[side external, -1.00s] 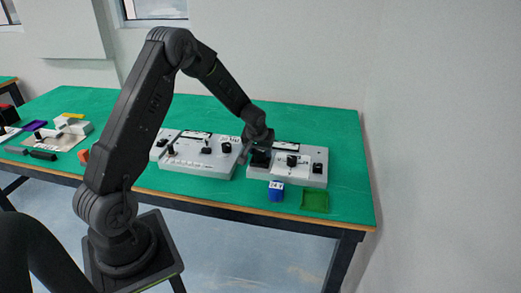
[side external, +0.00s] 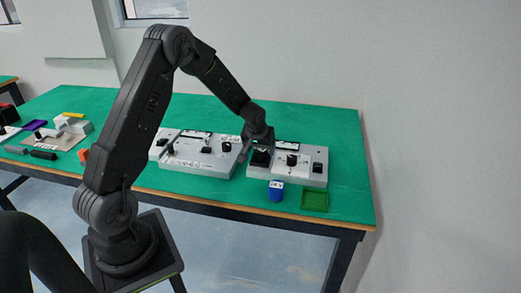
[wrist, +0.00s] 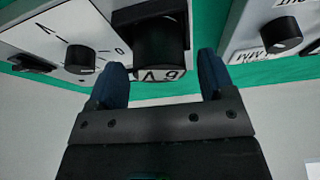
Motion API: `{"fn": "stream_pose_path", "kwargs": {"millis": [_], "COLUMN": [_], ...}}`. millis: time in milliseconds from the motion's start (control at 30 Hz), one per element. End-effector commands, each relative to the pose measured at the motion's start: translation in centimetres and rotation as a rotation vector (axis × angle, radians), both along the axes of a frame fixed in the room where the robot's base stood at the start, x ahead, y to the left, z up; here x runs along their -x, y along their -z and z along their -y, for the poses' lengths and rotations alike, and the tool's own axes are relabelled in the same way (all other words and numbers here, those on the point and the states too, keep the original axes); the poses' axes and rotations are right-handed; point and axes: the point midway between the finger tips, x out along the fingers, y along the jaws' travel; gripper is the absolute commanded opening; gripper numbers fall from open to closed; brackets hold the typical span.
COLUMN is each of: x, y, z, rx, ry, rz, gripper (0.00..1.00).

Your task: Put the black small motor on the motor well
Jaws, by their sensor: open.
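A black block-like part (side external: 260,158), which looks like the black small motor, sits at the left end of the right grey unit (side external: 287,176). In the wrist view the dark part (wrist: 160,45) has a rounded front and stands just beyond and between my fingertips. My gripper (side external: 264,141) is right above it, with its two blue-tipped fingers (wrist: 160,70) spread apart and gripping nothing. The motor well is not clearly visible; the dark part and my gripper cover that end of the unit.
A larger grey unit (side external: 200,162) with black knobs stands close on the left. More parts, including a black cylinder (side external: 43,155), are at the far left. The green table's back is clear.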

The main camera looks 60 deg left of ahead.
Motion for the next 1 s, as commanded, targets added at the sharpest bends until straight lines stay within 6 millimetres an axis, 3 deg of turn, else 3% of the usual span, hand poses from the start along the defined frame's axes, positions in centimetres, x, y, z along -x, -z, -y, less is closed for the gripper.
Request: {"fn": "stream_pose_path", "kwargs": {"millis": [400, 733, 867, 1000], "x": [2.4, 3.5, 4.8, 8.3], "y": [-7.8, -11.1, -14.0, -18.3], "z": [2.1, 3.5, 6.3, 11.5], "rx": [-0.001, -0.003, -0.011, -0.022], "ry": [0.000, 0.013, 0.077, 0.207], "rz": [0.003, 0.003, 0.015, 0.031], "gripper": [0.76, 0.76, 0.76, 0.76]}}
